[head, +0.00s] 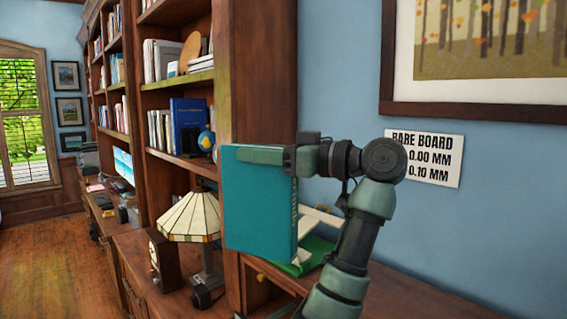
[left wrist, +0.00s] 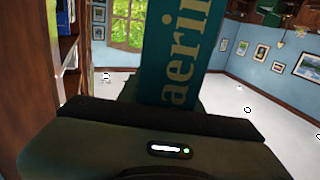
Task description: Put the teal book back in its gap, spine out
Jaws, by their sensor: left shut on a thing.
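The teal book (head: 257,212) is held upright in front of the bookcase's right end. Its lettered spine edge is on the right in the head view. My left gripper (head: 268,155) is shut on the book near its top edge. In the left wrist view the book (left wrist: 178,50) shows large pale lettering and rises from behind my gripper body. No gap of the book's size can be made out; the held book covers part of the bookcase. My right gripper is in neither view.
The bookcase (head: 257,80) holds several books, a blue book (head: 188,122) and a globe (head: 207,141). A stained-glass lamp (head: 192,217) and a clock (head: 163,260) stand on the lower ledge. A green item (head: 312,254) lies behind the arm. A framed picture (head: 470,112) hangs on the right wall.

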